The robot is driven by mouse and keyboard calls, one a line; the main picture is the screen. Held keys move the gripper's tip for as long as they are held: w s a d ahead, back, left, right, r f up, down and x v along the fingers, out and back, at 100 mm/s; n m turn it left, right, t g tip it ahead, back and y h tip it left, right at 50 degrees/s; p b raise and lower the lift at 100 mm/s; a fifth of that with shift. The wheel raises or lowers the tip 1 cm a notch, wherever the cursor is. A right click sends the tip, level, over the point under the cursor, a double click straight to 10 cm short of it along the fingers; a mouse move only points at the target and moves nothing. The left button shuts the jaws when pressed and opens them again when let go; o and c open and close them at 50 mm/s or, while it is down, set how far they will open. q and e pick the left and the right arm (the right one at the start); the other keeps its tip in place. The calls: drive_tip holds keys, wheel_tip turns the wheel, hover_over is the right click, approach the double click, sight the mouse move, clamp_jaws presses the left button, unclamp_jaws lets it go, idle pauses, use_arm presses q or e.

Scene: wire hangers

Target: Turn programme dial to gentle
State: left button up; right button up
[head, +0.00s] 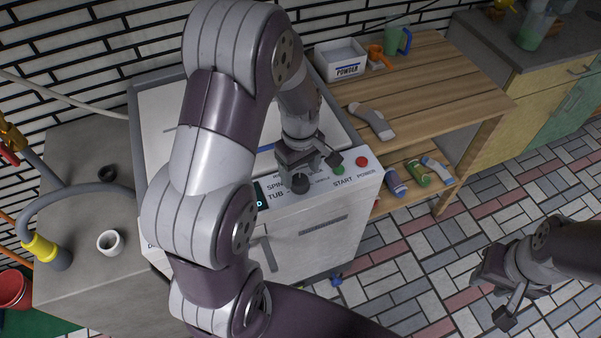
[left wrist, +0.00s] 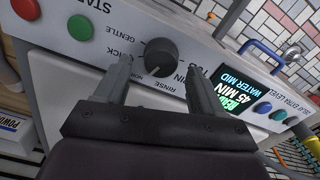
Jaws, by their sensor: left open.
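The programme dial (left wrist: 160,57) is a dark round knob on the washer's white panel (left wrist: 100,22). Words such as GENTLE, QUICK, NORM, RINSE and SPIN ring it in the left wrist view. I cannot tell clearly where its pointer stands. My left gripper (left wrist: 158,72) is open, with one finger on each side of the dial; contact is not clear. My right gripper (head: 492,300) is open and empty over the tiled floor.
A green button (left wrist: 80,27) and a red button (left wrist: 26,8) sit beside the dial. The lit display (left wrist: 236,100) reads 45 MIN, WATER MID. A wooden bench (head: 440,80) holds a powder box (head: 340,60) and a sock (head: 372,121). A white cup (head: 110,242) stands left.

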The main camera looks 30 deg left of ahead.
use_arm(q)
drive_tip(key=shift+s+a+f, duration=0.1)
drive_tip(key=shift+s+f, duration=0.1)
drive_tip(key=shift+f, duration=0.7)
drive_tip(key=shift+w+f, duration=0.15)
drive_tip(key=shift+f, duration=0.05)
drive_tip(key=c, duration=1.1)
drive_tip(key=shift+o, duration=0.2)
drive_tip(key=shift+r, duration=0.1)
